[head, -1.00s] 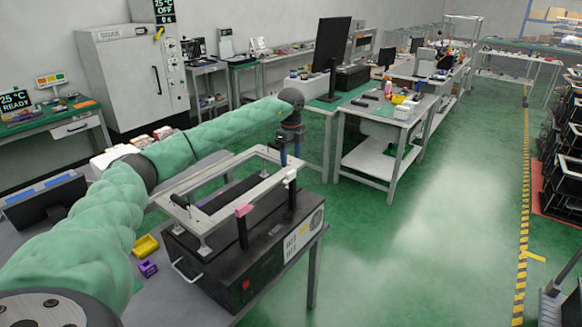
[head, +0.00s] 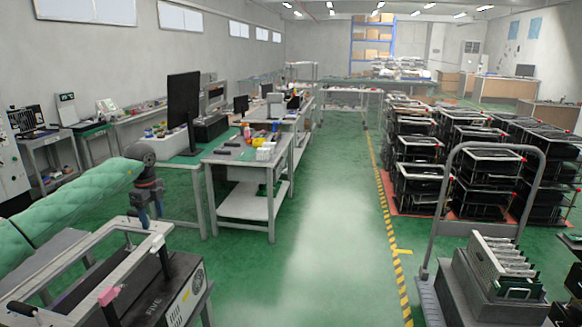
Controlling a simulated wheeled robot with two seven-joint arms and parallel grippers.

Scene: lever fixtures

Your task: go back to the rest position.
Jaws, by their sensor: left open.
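My left arm, in a green padded sleeve, comes in from the left. Its dark gripper (head: 148,208) points down at the far right corner of the lever fixture. The fixture has a pale metal frame (head: 88,262) raised above a black box (head: 172,295), with a pink-tipped post (head: 108,296) at its front. The gripper looks empty, but its fingertips are small and it is unclear whether they touch the frame. The fixture's left part is cut off by the picture edge. My right gripper is out of view.
Open green floor (head: 325,240) runs down the middle, with a yellow-black line (head: 385,210). Stacked black racks (head: 418,165) and a cart (head: 430,290) holding boards stand right.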

